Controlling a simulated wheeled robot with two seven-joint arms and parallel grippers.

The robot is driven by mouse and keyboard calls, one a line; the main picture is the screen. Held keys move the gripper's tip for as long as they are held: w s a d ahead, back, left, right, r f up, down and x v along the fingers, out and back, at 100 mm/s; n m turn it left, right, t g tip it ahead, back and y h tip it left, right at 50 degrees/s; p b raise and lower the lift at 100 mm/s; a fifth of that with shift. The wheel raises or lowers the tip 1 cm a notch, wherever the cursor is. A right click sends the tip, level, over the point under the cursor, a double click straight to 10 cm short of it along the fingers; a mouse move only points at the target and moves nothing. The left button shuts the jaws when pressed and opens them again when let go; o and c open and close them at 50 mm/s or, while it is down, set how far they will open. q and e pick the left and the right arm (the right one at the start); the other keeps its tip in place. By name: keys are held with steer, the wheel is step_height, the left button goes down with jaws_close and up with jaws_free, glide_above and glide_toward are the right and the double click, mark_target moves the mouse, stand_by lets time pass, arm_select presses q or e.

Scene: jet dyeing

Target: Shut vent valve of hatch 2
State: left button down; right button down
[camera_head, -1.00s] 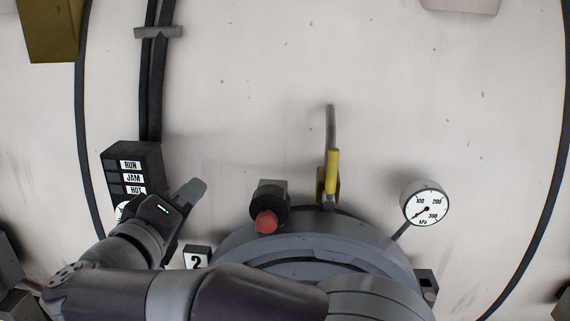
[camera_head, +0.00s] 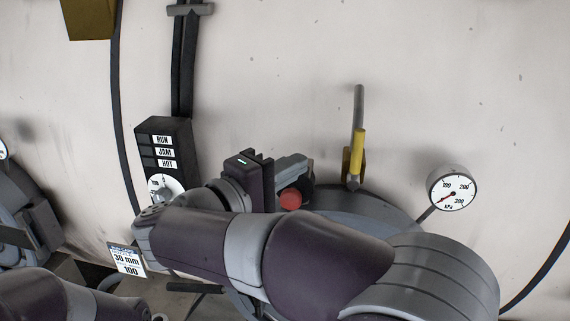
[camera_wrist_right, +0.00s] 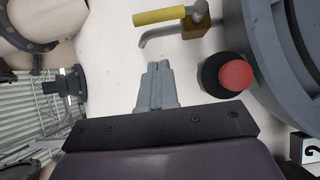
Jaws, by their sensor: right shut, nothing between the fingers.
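The vent valve has a yellow lever (camera_head: 358,148) standing upright along a grey pipe, above the rim of a round grey hatch (camera_head: 365,206). In the right wrist view the yellow lever (camera_wrist_right: 159,16) lies across the top, beside the bent pipe and brass valve body. My right gripper (camera_head: 303,162) is shut and empty, left of the lever and just above the red knob in the head view. In the wrist view its closed fingers (camera_wrist_right: 157,66) point toward the lever with a gap between. A plate marked 2 (camera_wrist_right: 311,150) shows at lower right. My left gripper is out of view.
A red knob in a black collar (camera_head: 290,199) is close to my right gripper. A pressure gauge (camera_head: 452,188) is right of the valve. A black RUN/JAM/HOT box (camera_head: 166,150) with a dial is at left. The pale wall above is clear.

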mark_target(357, 151)
steer(key=w+d+p, duration=0.2)
steer(key=w+d, duration=0.1)
steer(key=d, duration=0.5)
steer(key=shift+p, duration=0.3)
steer(key=shift+w+a, duration=0.2)
